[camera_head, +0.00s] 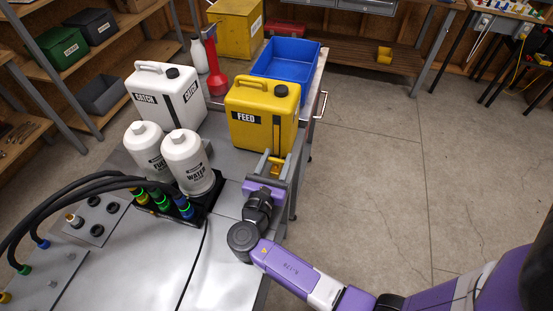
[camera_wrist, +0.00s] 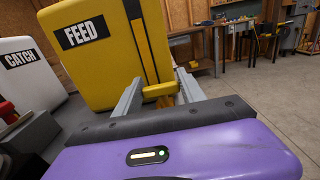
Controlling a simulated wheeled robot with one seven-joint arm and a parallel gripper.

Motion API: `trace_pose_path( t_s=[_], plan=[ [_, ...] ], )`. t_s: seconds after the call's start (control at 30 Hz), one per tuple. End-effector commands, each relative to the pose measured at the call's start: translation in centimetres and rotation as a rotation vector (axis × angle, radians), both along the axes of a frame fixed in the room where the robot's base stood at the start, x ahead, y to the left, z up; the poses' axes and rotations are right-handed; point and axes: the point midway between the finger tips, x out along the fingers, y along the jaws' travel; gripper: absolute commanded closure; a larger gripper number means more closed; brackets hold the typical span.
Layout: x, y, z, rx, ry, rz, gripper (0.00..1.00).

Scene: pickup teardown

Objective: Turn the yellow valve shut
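The yellow valve handle (camera_head: 277,163) is a small yellow piece in front of the yellow FEED can (camera_head: 263,117). In the wrist view the yellow valve handle (camera_wrist: 160,90) lies between the two grey fingers. My gripper (camera_head: 274,168) points at it, with one finger on each side. The fingers stand well apart, so my gripper (camera_wrist: 160,82) looks open around the handle. Whether either finger touches it is unclear. The valve's body and pipe are mostly hidden behind the handle and my gripper.
A white CATCH can (camera_head: 166,100) and two white bottles, one marked WATER (camera_head: 188,165), stand left of my gripper. Coloured hose fittings (camera_head: 160,200) sit nearer. A blue bin (camera_head: 287,62) is behind the FEED can. The floor (camera_head: 380,165) to the right is clear.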

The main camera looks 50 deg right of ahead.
Motion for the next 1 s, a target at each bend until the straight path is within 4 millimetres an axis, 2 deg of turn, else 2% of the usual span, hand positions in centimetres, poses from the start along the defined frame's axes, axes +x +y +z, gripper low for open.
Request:
trace_pose_path(
  t_s=[0.33, 0.43, 0.8, 1.0],
  plan=[
    [0.0, 0.0, 0.0, 0.000, -0.001, 0.000, 0.44],
    [-0.1, 0.5, -0.1, 0.000, -0.001, 0.002, 0.44],
    [-1.9, 5.8, -0.2, 0.001, -0.002, 0.004, 0.44],
    [-2.5, 7.2, -0.1, 0.001, -0.002, 0.000, 0.44]
  ],
)
